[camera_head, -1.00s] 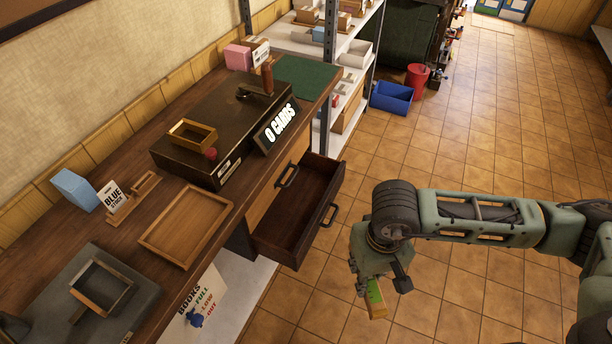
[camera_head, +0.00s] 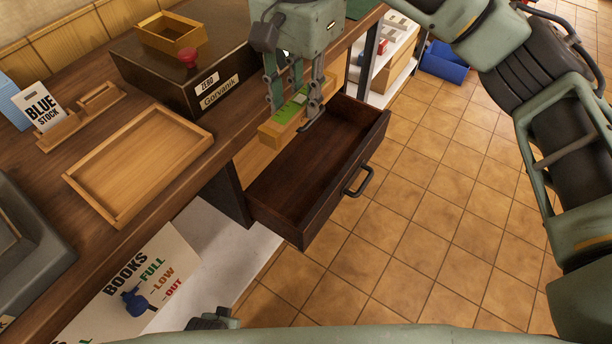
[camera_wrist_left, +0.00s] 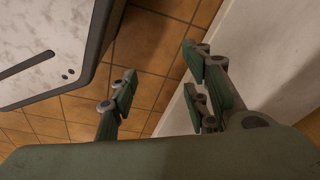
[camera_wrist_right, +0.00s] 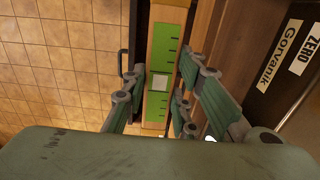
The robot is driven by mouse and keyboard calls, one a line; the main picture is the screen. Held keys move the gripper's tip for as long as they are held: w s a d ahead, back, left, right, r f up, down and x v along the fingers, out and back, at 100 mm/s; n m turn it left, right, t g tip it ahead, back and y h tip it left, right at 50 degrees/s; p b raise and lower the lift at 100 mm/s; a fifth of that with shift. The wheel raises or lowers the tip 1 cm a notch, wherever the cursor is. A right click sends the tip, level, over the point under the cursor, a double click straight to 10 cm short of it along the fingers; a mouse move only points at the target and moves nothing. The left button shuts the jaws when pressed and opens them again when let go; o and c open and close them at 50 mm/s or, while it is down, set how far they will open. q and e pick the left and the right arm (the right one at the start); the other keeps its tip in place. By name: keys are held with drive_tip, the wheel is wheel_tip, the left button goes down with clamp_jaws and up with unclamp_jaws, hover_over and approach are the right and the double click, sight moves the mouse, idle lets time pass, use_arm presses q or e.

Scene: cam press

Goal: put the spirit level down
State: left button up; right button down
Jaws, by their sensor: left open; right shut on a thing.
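The spirit level (camera_head: 283,124) is a wooden bar with a green strip on top. My right gripper (camera_head: 297,100) is shut on it and holds it over the back part of the open drawer (camera_head: 310,180), close to the counter edge. In the right wrist view the level (camera_wrist_right: 163,45) lies between the fingers of the right gripper (camera_wrist_right: 158,92). I cannot tell whether the level touches the drawer or counter. My left gripper (camera_wrist_left: 160,85) is open and empty over the tiled floor in the left wrist view. Its fingers are not clear in the head view.
A wooden tray (camera_head: 88,203), a small card holder (camera_head: 62,130) and a dark box (camera_head: 150,78) with an open wooden box (camera_head: 190,44) on top occupy the counter. The drawer is empty where visible. A blue bin (camera_head: 446,62) stands on the floor behind.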

drive_tip(key=shift+s+a, duration=0.1)
drive_tip(key=shift+a, duration=0.15)
wheel_tip(320, 180, down, 8)
drive_tip(key=b, duration=0.2)
hover_over(300, 201)
wheel_tip(300, 201, down, 15)
drive_tip(key=shift+f, duration=0.2)
wheel_tip(300, 201, down, 4)
drive_tip(key=shift+b, duration=0.4)
use_arm(q)
drive_tip(key=w+r, duration=0.4)
drive_tip(key=r, duration=0.5)
drive_tip(key=shift+w+d+t, duration=0.3)
drive_tip(key=shift+w+d, duration=0.05)
drive_tip(key=shift+s+f, duration=0.1)
drive_tip(key=shift+f, duration=0.05)
use_arm(e)
drive_tip(key=shift+f, duration=0.15)
use_arm(q)
drive_tip(key=shift+r, duration=0.25)
use_arm(e)
drive_tip(key=c, duration=1.4)
unclamp_jaws()
